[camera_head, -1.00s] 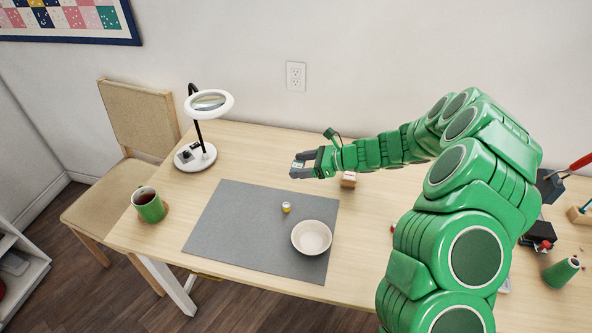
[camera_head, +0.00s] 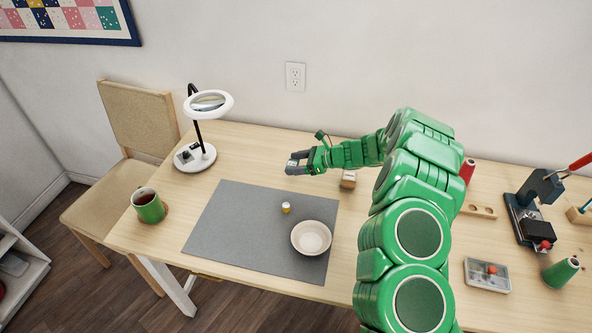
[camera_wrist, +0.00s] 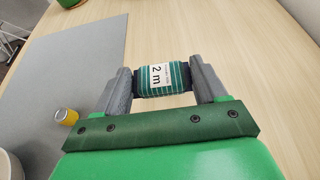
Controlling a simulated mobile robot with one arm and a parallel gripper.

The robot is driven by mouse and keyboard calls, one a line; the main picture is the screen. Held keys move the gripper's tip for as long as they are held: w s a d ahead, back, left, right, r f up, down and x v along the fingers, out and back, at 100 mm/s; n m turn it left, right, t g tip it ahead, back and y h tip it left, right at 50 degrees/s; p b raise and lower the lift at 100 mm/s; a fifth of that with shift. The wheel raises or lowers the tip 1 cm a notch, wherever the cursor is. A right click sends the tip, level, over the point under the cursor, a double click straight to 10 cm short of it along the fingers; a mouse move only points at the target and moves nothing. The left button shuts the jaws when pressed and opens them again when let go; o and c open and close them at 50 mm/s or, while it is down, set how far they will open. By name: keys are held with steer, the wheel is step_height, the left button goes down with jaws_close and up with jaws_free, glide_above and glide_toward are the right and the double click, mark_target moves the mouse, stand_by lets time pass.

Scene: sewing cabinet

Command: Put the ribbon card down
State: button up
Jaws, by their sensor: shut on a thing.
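The ribbon card (camera_wrist: 161,76) shows in the wrist view, wound with green striped ribbon and bearing a white "2 m" label. My gripper (camera_head: 288,164) is shut on it, with one grey finger at each end in the wrist view (camera_wrist: 162,82). In the head view the card is mostly hidden by the fingers. My gripper is over the back part of the table (camera_head: 240,148), near the far edge of the grey mat (camera_head: 225,215). I cannot tell whether the card touches the table.
A small yellow-and-white spool (camera_head: 286,208) and a cream bowl (camera_head: 311,238) are on the mat. A ring lamp (camera_head: 195,158) stands at the back left and a green mug (camera_head: 149,206) at the left. A small wooden block (camera_head: 348,179) is right of my gripper. Bare table lies behind the mat.

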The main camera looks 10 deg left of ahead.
steer(key=shift+w+a+f, duration=0.15)
steer(key=shift+w+f, duration=0.1)
steer(key=shift+f, duration=1.6)
steer(key=shift+f, duration=0.15)
steer(key=o, duration=1)
steer(key=shift+d+r, duration=0.2)
steer(key=shift+r, duration=0.05)
steer(key=v, duration=1.1)
steer(key=shift+d, duration=0.35)
steer(key=shift+r, duration=0.1)
